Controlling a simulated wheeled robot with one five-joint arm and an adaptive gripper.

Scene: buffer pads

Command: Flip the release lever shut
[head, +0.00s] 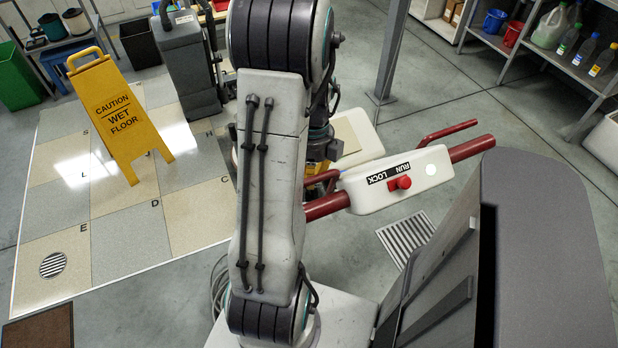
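A white control box (385,190) sits on a dark red handlebar (471,148) right of my arm. It has a black label reading RUN and LOCK, a red knob (404,183) and a pale round spot. A thin red lever (446,133) stands out above the right grip, with a clear gap between them. Another red bar (320,178) shows at the left grip, partly hidden by my arm. Which red part is the release lever is not labelled. My arm runs down the middle of the view. My gripper is not visible; the arm covers that area.
A yellow wet-floor sign (117,107) stands on the tiled patch (190,200) at left. A grey post (389,50) and shelves with bottles (570,65) stand at the back right. A floor grate (407,238) lies below the control box. Open floor surrounds the handlebar's right side.

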